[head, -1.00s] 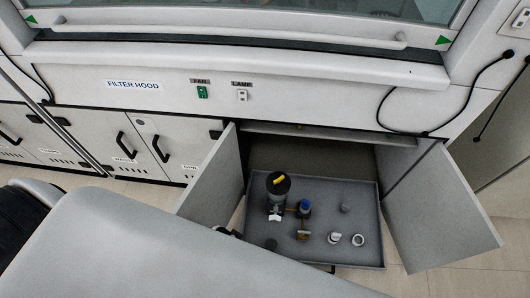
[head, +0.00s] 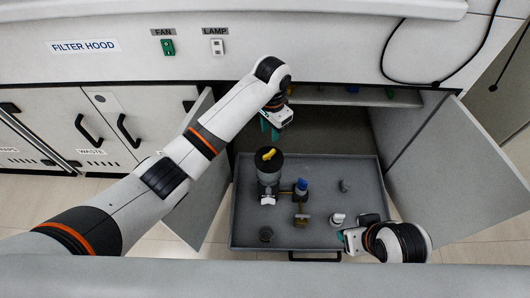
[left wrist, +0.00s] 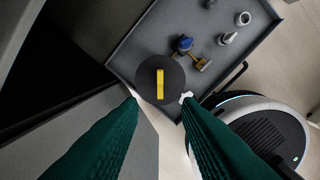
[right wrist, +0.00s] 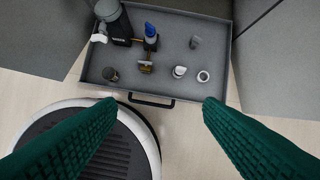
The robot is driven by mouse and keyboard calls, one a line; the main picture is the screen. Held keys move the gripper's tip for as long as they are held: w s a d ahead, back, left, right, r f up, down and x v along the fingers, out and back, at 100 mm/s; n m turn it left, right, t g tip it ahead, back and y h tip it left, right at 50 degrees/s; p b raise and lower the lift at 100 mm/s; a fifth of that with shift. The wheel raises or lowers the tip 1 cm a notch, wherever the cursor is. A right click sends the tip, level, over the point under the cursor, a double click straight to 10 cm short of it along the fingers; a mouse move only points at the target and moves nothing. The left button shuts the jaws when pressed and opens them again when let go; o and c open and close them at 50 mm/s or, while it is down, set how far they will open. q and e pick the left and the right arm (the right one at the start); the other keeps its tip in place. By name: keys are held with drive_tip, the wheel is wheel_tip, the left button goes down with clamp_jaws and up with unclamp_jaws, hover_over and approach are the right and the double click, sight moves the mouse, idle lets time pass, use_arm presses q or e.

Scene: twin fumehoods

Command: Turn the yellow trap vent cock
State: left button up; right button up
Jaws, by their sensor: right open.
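The yellow cock (head: 268,154) is a small bar on the black lid of a dark upright trap (head: 268,172) in the grey tray (head: 360,170). In the left wrist view the yellow cock (left wrist: 160,84) lies in line with the gap between the fingers. My left gripper (head: 269,127) is open and empty, behind and above the trap in the head view; its fingertips (left wrist: 158,98) look apart from the cock. My right gripper (head: 342,238) is open and empty at the tray's front right; its fingertips (right wrist: 161,102) are spread wide. The cock is outside the right wrist view.
A blue-topped valve (head: 301,187) and a brass fitting (head: 301,220) stand beside the trap. Open cabinet doors flank the tray, left (head: 197,185) and right (head: 455,180).

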use_arm(q)
drive_tip(key=b, duration=0.2)
hover_over(270, 153)
wheel_tip(270, 153, down, 6)
drive_tip(key=shift+a+r, duration=0.1)
drive_tip(key=shift+r, duration=0.15)
wheel_tip(270, 153, down, 5)
drive_tip(key=shift+f+b, duration=0.1)
drive_tip(key=shift+b, duration=0.65)
drive_tip(key=shift+f, duration=0.15)
use_arm(e)
drive_tip(key=w+a+r+t+y, duration=0.1)
drive_tip(key=w+a+r+t, duration=0.1)
drive_tip(key=w+r+t, duration=0.2)
drive_tip(key=w+a+r+t+y, duration=0.1)
drive_tip(key=w+r+t, duration=0.3)
drive_tip(key=w, duration=0.4)
drive_tip(key=shift+w+a+n+t+y, duration=0.3)
drive_tip(key=shift+a+t, duration=0.55)
drive_tip(key=shift+t, duration=0.05)
use_arm(q)
clamp_jaws()
